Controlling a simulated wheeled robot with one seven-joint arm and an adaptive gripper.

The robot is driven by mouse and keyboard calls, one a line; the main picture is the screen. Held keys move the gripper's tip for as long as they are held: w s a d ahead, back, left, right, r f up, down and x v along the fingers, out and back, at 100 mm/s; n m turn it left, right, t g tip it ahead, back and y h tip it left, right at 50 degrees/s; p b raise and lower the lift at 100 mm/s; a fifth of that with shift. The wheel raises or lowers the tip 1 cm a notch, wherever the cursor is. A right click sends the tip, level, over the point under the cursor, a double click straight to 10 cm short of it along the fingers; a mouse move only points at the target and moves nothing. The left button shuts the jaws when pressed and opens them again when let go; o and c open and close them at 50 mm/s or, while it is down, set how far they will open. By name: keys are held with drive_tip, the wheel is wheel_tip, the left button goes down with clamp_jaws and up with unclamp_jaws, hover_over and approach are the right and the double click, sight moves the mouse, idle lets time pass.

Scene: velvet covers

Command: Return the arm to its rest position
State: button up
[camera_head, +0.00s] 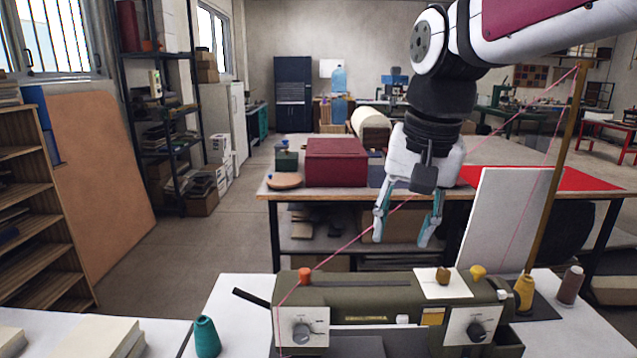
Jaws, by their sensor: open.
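My arm (450,95) comes in from the upper right and bends down near the middle of the view. My gripper (402,236) hangs from it, pointing down, with its two teal-lined fingers apart. Nothing shows between the fingers. It appears above and behind the dark green sewing machine (375,300), in front of the far worktable. A pink thread runs across the view close to the fingers; I cannot tell whether it touches them.
The sewing machine stands on a white table (238,300) with a teal cone (206,337), a yellow spool (524,292) and a brown spool (570,286). A white board (505,220) and a wooden post (556,175) rise at right. A dark red box (336,162) sits on the far worktable (290,190). Floor is clear at left centre.

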drive_tip(key=s+d+f+n+t, duration=0.1)
drive_tip(key=s+d+f+n, duration=0.1)
drive_tip(key=s, duration=0.6)
drive_tip(key=s+d+f+n+t, duration=0.1)
drive_tip(key=s+d+f, duration=0.3)
drive_tip(key=s, duration=0.5)
drive_tip(key=shift+s+d+f+n+t+h, duration=0.3)
drive_tip(key=shift+d+f+n+h, duration=0.1)
drive_tip(key=shift+d, duration=0.2)
